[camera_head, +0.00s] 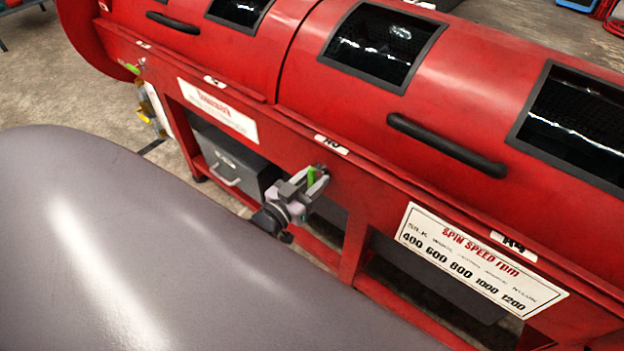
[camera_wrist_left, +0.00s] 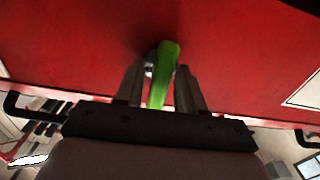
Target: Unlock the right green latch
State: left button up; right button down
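The right green latch (camera_head: 311,175) is on the front red frame of the red machine, below the middle label. In the left wrist view the latch (camera_wrist_left: 165,68) is a green lever standing between my two fingers. My left gripper (camera_head: 316,180) is at the latch, with one finger on each side of it. It is open, with narrow gaps seen beside the lever in the left wrist view (camera_wrist_left: 160,78). A second green latch (camera_head: 132,69) sits at the left end of the frame. My right gripper is not in view.
The red machine (camera_head: 330,90) has dark windows and black handles, one handle (camera_head: 445,143) up and right of the latch. A white spin speed sign (camera_head: 480,260) is to the right. A grey box (camera_head: 228,165) stands under the frame.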

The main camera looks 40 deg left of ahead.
pick_arm(q)
jog(key=shift+s, duration=0.1)
jog(key=s, duration=0.7)
jog(key=shift+a+p, duration=0.3)
jog(key=shift+p, duration=0.15)
dwell(0.3)
jog(key=s+d+r+m+g+p, duration=0.1)
jog(key=s+d+r+g+p, duration=0.2)
jog(key=s+d+p, duration=0.2)
jog(key=s+d+r+g+h+p, duration=0.1)
jog(key=s+d+r+g+p, duration=0.1)
jog(key=s+d+g+p, duration=0.2)
jog(key=s+d+p, duration=0.1)
jog(key=s, duration=0.1)
jog(key=shift+s+r+m+g+p, duration=0.3)
jog(key=shift+s+r+m, duration=0.05)
jog(key=shift+r+m, duration=0.05)
jog(key=shift+o, duration=0.4)
